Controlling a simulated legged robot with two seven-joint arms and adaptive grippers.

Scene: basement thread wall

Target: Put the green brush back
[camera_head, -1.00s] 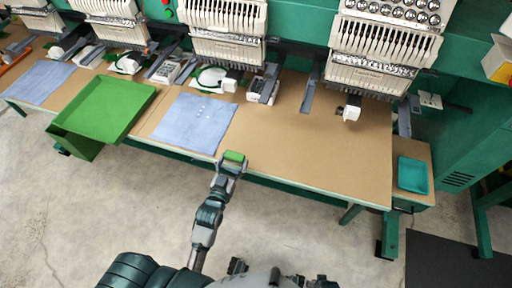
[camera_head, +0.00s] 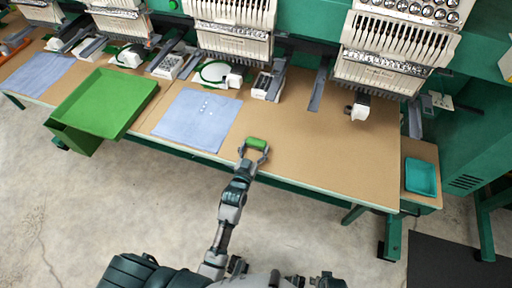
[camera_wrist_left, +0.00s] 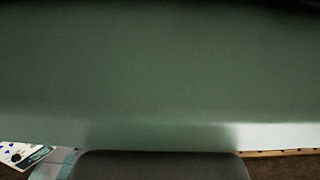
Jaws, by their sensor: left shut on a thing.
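The green brush (camera_head: 257,143) shows in the head view as a small green block at the tip of my left gripper (camera_head: 254,152). The gripper is shut on it, at the front part of the brown table, right of the blue cloth. I cannot tell whether the brush touches the table. In the left wrist view a broad grey-green surface (camera_wrist_left: 160,70) fills most of the picture, too close to make out. My right gripper is not clearly seen.
A green tray (camera_head: 142,92) stands at the table's left front edge. Blue cloths (camera_head: 180,128) lie on the brown table (camera_head: 310,150), under white embroidery heads (camera_head: 232,42). A teal tray (camera_head: 421,177) sits at the right end. The table's middle right is clear.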

